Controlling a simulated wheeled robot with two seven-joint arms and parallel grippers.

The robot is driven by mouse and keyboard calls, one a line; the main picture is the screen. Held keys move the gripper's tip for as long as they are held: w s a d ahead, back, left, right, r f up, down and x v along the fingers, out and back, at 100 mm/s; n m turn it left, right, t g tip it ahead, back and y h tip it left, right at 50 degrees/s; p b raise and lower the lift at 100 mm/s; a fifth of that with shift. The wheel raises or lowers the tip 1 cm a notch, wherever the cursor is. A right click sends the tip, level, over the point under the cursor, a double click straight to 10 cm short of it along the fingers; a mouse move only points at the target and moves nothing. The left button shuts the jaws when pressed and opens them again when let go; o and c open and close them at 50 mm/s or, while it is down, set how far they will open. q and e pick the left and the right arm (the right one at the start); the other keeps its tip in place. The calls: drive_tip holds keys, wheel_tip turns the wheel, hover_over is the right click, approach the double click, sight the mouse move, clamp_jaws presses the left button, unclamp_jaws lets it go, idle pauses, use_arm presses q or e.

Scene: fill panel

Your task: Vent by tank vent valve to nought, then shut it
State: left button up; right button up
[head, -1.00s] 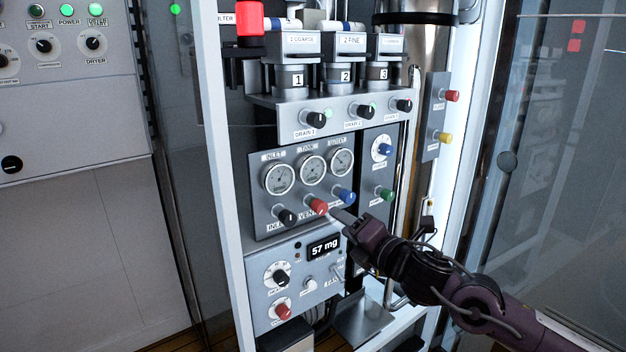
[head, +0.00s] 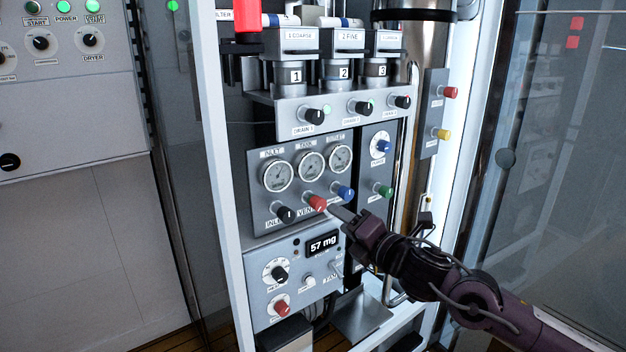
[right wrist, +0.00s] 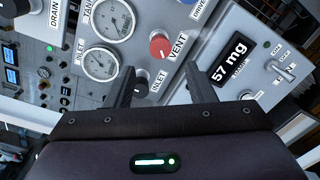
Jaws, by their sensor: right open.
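The red vent knob (head: 317,203) sits on the grey gauge panel, between the black inlet knob (head: 285,214) and a blue knob (head: 344,193). My left gripper is not in view.
A lower panel carries a display (head: 323,244) reading 57 mg, a red knob (head: 281,307) and a toggle switch. Drain knobs (head: 315,116) sit above the gauges. The cabinet's pale frame post (head: 222,180) stands left, and a glass door (head: 560,180) is at the right.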

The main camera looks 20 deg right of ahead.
sight(321, 205)
drive_tip(key=w+n, duration=0.2)
drive_tip(key=n, duration=0.2)
drive_tip(key=w+a+n+p, duration=0.1)
drive_tip(key=w+n, duration=0.1)
drive_tip(key=n, duration=0.2)
drive_tip(key=w+a+n, duration=0.1)
drive_tip(key=w+n, duration=0.2)
drive_tip(key=n, duration=0.1)
drive_tip(key=shift+y, duration=0.4)
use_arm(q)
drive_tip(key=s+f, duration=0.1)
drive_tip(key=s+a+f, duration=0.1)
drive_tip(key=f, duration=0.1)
use_arm(e)
drive_tip(key=shift+c, duration=0.2)
drive_tip(key=c, duration=0.9)
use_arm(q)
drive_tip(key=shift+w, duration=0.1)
use_arm(e)
drive_tip(key=shift+c, duration=0.2)
